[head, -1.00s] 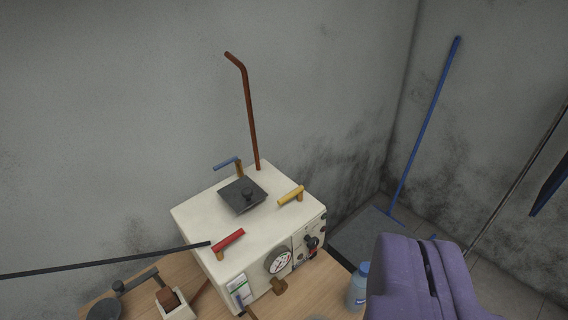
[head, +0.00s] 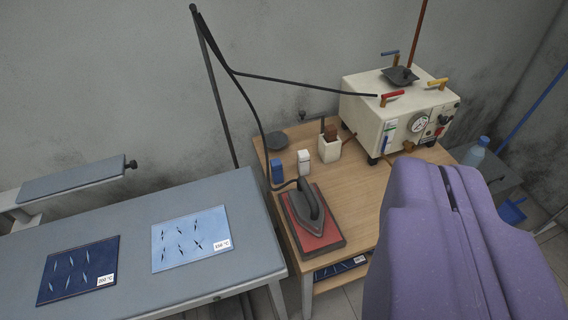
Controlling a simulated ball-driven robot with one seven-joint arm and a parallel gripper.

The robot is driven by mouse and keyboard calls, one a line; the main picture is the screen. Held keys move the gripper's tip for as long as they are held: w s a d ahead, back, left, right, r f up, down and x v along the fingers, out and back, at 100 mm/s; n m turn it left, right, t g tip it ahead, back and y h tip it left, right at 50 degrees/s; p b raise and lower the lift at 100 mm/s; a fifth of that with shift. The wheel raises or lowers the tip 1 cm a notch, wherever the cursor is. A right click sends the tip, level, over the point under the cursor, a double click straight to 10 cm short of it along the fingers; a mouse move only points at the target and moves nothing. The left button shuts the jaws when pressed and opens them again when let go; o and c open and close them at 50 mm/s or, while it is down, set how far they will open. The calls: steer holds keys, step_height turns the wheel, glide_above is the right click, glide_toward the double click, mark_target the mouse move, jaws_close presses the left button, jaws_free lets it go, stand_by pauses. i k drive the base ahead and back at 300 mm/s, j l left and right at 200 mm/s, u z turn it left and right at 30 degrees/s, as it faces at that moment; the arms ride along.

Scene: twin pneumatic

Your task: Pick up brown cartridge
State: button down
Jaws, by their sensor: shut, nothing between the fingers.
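A small brown piece (head: 331,131), which may be the brown cartridge, stands in a white holder (head: 329,151) on the wooden table (head: 362,187), left of the white steam unit. Its lower part is hidden by the holder. My purple gripper (head: 447,186) fills the lower right of the view. It is shut and empty, and appears to the right of and nearer than the holder.
An iron (head: 309,208) rests on a red pad. A blue container (head: 277,172) and a white container (head: 304,161) stand by the holder. The steam unit (head: 376,112) is behind right. A grey board (head: 120,240) lies left.

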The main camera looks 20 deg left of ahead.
mark_target(330, 133)
steer(key=k+j+u, duration=0.15)
steer(key=k, duration=0.15)
steer(key=i+l+u, duration=0.45)
steer(key=i+l, duration=1.8)
steer(key=l, duration=0.1)
